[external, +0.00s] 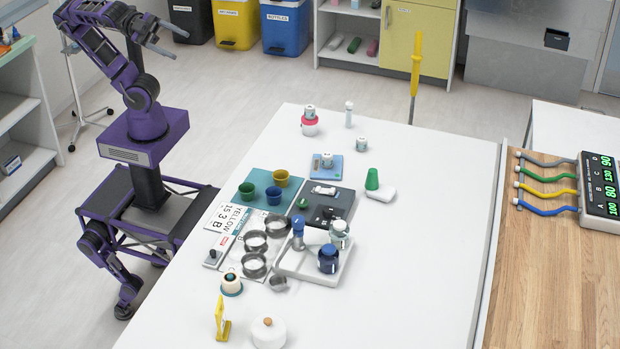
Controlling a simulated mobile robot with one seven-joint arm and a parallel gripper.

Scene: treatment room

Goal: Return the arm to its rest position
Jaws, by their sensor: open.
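My purple arm stands at the left of the white table, folded up above my base. My gripper (168,40) is at the upper left, raised high and pointing right, over the floor and away from the table. Its two fingers are apart and nothing shows between them. It touches nothing.
Yellow (236,22) and blue (285,27) bins stand behind my gripper. A stand (73,90) and shelves (20,115) are at the left. Floor between arm and table is clear.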

